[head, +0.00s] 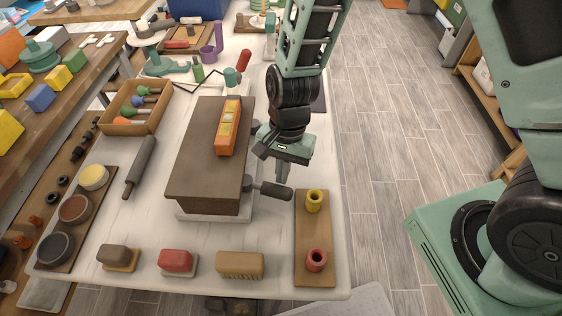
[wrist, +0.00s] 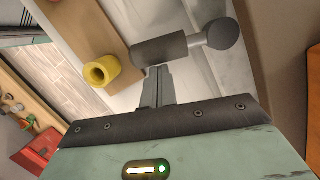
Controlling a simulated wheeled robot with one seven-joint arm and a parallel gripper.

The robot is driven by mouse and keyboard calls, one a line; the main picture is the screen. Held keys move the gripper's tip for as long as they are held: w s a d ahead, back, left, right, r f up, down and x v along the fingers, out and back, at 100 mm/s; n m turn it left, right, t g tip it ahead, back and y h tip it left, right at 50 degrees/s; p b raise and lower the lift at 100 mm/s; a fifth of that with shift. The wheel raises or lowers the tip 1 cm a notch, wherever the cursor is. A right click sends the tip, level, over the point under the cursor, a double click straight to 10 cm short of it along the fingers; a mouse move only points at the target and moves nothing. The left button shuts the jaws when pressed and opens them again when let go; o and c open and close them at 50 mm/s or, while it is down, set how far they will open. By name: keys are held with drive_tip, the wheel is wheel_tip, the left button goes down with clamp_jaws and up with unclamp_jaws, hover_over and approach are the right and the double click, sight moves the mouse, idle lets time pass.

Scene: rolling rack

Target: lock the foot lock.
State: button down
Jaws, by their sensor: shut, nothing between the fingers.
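No part is clearly marked as the foot lock. A dark lever (head: 275,191) sticks out from the right side of a brown block (head: 205,150) on the white table. It has a thick cylindrical handle, a thin rod and a round knob at the block end. The lever also shows in the wrist view (wrist: 160,50), roughly level. My gripper (head: 283,178) is shut and empty, pointing down beside the handle.
An orange level (head: 229,128) lies on the block. A wooden board (head: 314,250) with a yellow ring (head: 314,200) and a red ring (head: 316,260) is just right of the lever. Brushes line the table's front. Open floor (head: 375,165) lies right of the table.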

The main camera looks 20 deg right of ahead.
drive_tip(key=shift+s+a+m, duration=0.25)
drive_tip(key=shift+s+m, duration=0.45)
drive_tip(key=shift+m, duration=0.3)
drive_tip(key=shift+r, duration=0.1)
drive_tip(key=p+v, duration=0.9)
drive_tip(key=shift+r+p, duration=0.35)
drive_tip(key=shift+r, duration=0.1)
drive_tip(key=shift+d, duration=0.15)
drive_tip(key=s+r+n+t+h+b, duration=0.1)
drive_tip(key=s+r+n+t, duration=0.1)
drive_tip(key=s+r+n, duration=1.2)
wheel_tip(320, 180, up, 4)
drive_tip(key=n, duration=0.3)
drive_tip(key=shift+s+d+r, duration=0.2)
drive_tip(key=shift+s+d, duration=0.05)
